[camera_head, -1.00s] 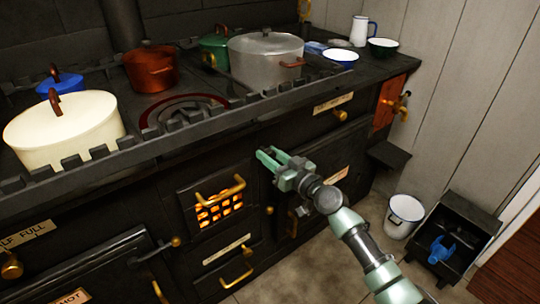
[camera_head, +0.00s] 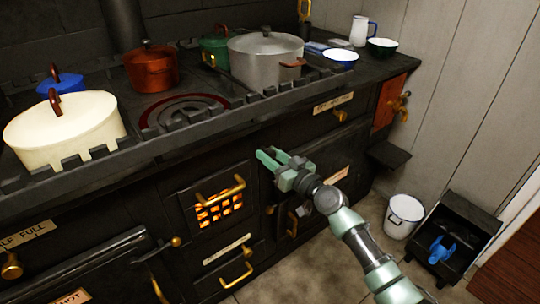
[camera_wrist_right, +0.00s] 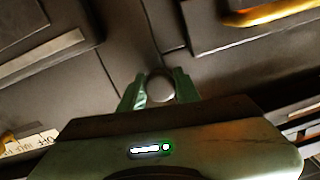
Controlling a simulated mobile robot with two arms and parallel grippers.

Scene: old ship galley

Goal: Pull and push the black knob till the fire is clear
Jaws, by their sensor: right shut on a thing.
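My right gripper (camera_head: 268,157) is at the stove front, to the right of and slightly above the small fire door. In the right wrist view its green fingers (camera_wrist_right: 159,90) are closed around a round knob (camera_wrist_right: 160,87), which looks grey in this light. In the head view the knob is hidden by the gripper. The fire (camera_head: 219,208) glows orange behind the barred opening of the fire door, below a brass handle (camera_head: 219,190). My left gripper is not in view.
The black stove (camera_head: 290,128) carries a cream pot (camera_head: 65,130), a red-brown pot (camera_head: 151,69) and a grey pot (camera_head: 266,58). A white bucket (camera_head: 403,215) and a black bin (camera_head: 464,228) stand on the floor at right. Floor before the stove is clear.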

